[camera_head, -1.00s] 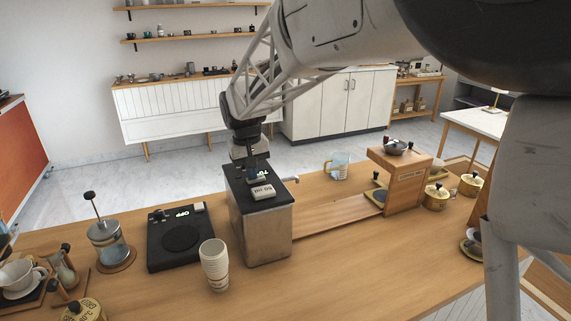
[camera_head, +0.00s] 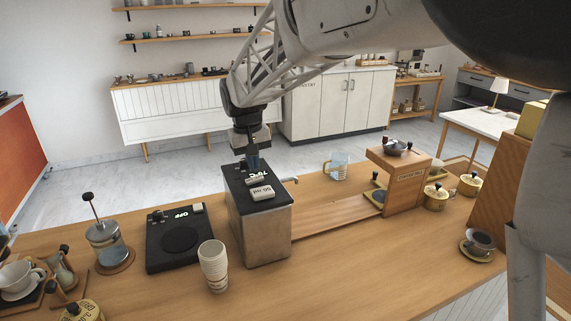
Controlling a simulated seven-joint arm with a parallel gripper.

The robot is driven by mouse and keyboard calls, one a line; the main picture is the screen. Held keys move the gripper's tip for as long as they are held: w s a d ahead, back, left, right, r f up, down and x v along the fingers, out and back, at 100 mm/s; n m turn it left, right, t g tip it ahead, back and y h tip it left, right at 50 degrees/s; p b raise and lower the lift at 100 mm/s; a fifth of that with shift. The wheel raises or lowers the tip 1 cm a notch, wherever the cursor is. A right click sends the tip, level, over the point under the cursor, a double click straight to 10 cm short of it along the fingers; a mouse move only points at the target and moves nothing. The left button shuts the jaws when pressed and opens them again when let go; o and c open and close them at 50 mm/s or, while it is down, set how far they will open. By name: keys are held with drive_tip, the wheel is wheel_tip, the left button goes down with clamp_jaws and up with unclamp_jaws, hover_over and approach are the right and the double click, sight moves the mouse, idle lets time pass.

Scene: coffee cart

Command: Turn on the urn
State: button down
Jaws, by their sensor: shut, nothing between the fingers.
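The urn (camera_head: 265,232) is a metal box with a black top, standing on the wooden counter. A small tap (camera_head: 291,180) sticks out on its right side. The black top (camera_head: 236,180) carries pale raised pieces, one a small labelled block (camera_head: 262,193), and a lit white readout (camera_head: 258,173) too small to read surely. My gripper (camera_head: 254,167) points down at the back of the urn's top, shut and empty. I cannot tell whether its tips touch the top. It hides part of the back edge.
A French press (camera_head: 108,243) stands further left. A glass jug (camera_head: 338,166) and a wooden stand (camera_head: 404,180) are to the right.

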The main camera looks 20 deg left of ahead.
sight(255, 179)
wheel_tip(255, 179, up, 11)
drive_tip(key=shift+s+a, duration=0.25)
drive_tip(key=shift+a, duration=0.05)
idle(0.4)
drive_tip(key=s+d+f+m, duration=0.1)
drive_tip(key=s+d+m, duration=0.15)
drive_tip(key=d, duration=1.45)
drive_tip(key=s+d+f+m, duration=0.1)
drive_tip(key=s+d+m, duration=0.15)
drive_tip(key=d, duration=1.55)
drive_tip(key=s+d+f+m, duration=0.1)
drive_tip(key=s+d+f, duration=0.2)
drive_tip(key=s+d, duration=0.3)
drive_tip(key=s+d+f+m+t, duration=0.1)
drive_tip(key=s+d+f, duration=0.3)
drive_tip(key=s+d, duration=0.3)
drive_tip(key=s+d+f+m+t, duration=0.1)
drive_tip(key=s+d+f+m, duration=0.1)
drive_tip(key=s+d+f, duration=0.2)
drive_tip(key=s+d, duration=0.3)
drive_tip(key=s, duration=0.1)
drive_tip(key=shift+s+d+f, duration=0.15)
drive_tip(key=shift+s+d, duration=0.05)
drive_tip(key=shift+d, duration=0.05)
